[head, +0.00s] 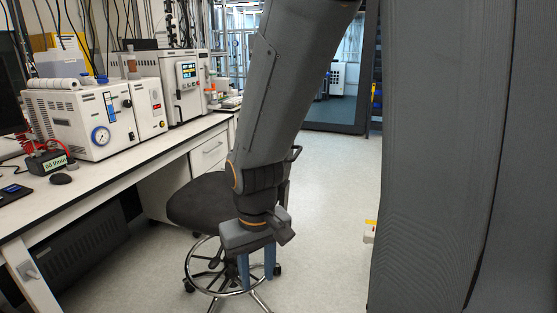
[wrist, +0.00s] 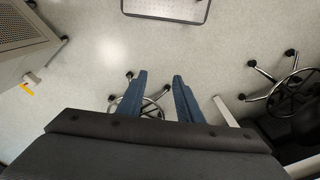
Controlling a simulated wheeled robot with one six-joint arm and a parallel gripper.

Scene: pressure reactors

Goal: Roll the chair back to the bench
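The chair has a dark round seat (head: 200,200), a chrome foot ring and a wheeled base, and stands beside the bench (head: 125,165) in the head view. Part of the chair is hidden behind my arm. My gripper (head: 257,282) points down in front of the chair's right side, its two blue fingers apart with nothing seen between them. In the wrist view my gripper (wrist: 160,75) is also open. A wheeled base (wrist: 292,95) with a dark seat shows at the right there, and another wheeled base (wrist: 140,105) shows beyond the fingers. I cannot tell whether the fingers touch the chair.
White instruments (head: 80,118) and a box with a lit display (head: 185,85) stand on the bench. White drawers (head: 207,155) are under it. Pale floor (head: 325,200) is open right of the chair. A flat pale panel with a dark rim (wrist: 165,8) is at the wrist view's top.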

